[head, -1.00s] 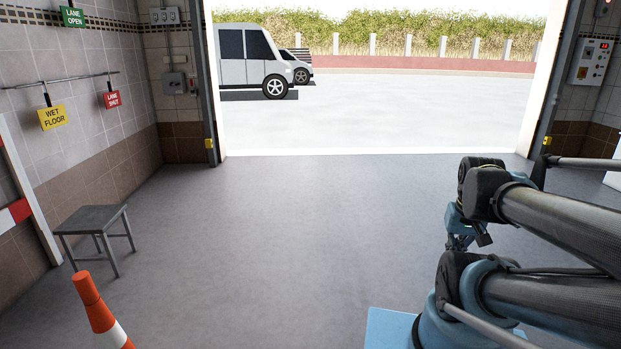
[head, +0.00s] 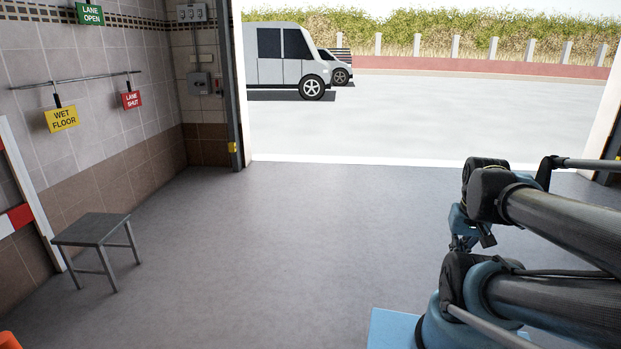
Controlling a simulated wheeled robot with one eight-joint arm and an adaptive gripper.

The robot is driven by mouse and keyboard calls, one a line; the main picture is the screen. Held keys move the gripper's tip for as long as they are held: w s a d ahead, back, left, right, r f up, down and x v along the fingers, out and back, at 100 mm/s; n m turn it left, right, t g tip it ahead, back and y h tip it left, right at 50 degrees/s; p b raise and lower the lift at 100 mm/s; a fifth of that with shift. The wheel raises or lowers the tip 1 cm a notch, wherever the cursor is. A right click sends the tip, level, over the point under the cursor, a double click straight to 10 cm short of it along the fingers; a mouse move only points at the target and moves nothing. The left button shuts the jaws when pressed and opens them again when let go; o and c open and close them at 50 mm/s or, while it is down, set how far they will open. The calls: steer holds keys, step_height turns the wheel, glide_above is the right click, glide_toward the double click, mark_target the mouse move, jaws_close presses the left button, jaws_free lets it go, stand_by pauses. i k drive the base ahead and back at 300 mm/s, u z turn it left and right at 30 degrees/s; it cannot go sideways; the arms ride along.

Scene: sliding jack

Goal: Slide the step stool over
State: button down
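The step stool (head: 91,229) is a low grey metal stool with a flat square top and thin legs. It stands upright on the floor at the left, close to the tiled wall. My arm is folded at the right of the head view, well apart from the stool. The end of my arm, with my gripper (head: 468,242), shows only in small part beside the dark joint; its fingers are too small and hidden to read.
An orange cone (head: 9,341) shows only its tip at the lower left corner. A red and white barrier (head: 16,219) stands left of the stool. Hanging signs (head: 62,118) are on the wall rail. The grey floor (head: 270,250) between stool and arm is clear; a wide doorway opens ahead.

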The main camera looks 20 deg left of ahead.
mark_target(92, 230)
steer(key=u, duration=0.2)
steer(key=i, duration=1.05)
steer(key=u, duration=0.75)
steer(key=i, duration=0.95)
steer(key=u, duration=1.15)
steer(key=i, duration=0.9)
steer(key=u, duration=0.95)
steer(key=i, duration=0.95)
steer(key=u, duration=0.25)
